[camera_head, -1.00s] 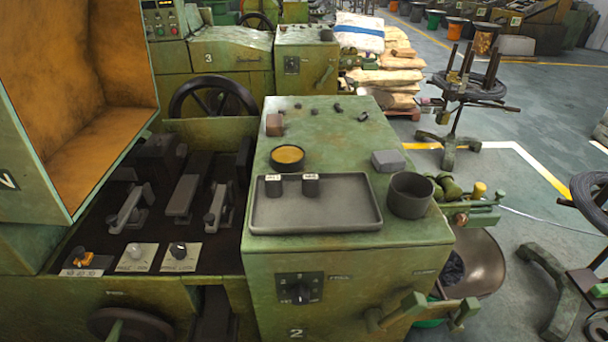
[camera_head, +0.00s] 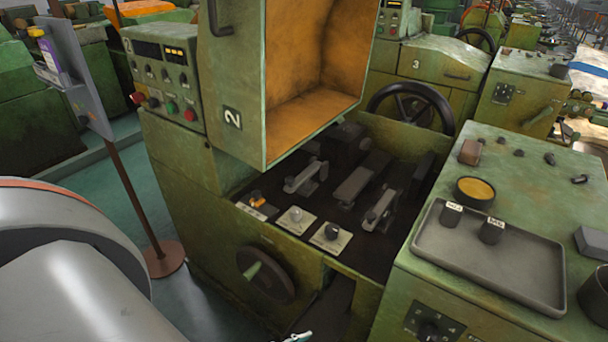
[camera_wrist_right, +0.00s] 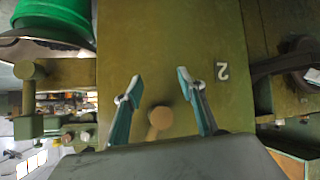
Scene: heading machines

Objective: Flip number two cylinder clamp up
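In the head view, the open well of machine 2 holds a lever clamp on the left (camera_head: 305,178), a middle one (camera_head: 353,186) and a right one (camera_head: 382,208). All lie low in the well; their numbers are not readable. My right gripper (camera_wrist_right: 162,92) is open and empty in the wrist view, facing a green panel marked with an upside-down 2 (camera_wrist_right: 222,71). A round knob (camera_wrist_right: 160,120) shows between its fingers, apparently beyond them. A small pale fingertip, probably my left gripper (camera_head: 298,337), shows at the head view's bottom edge; its opening is hidden.
The raised orange-lined hood (camera_head: 312,60) overhangs the well's back. Small control plates (camera_head: 296,219) line its front edge, above a handwheel (camera_head: 265,273). A grey tray (camera_head: 490,260) sits on the box at right. A sign post (camera_head: 133,190) stands at left.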

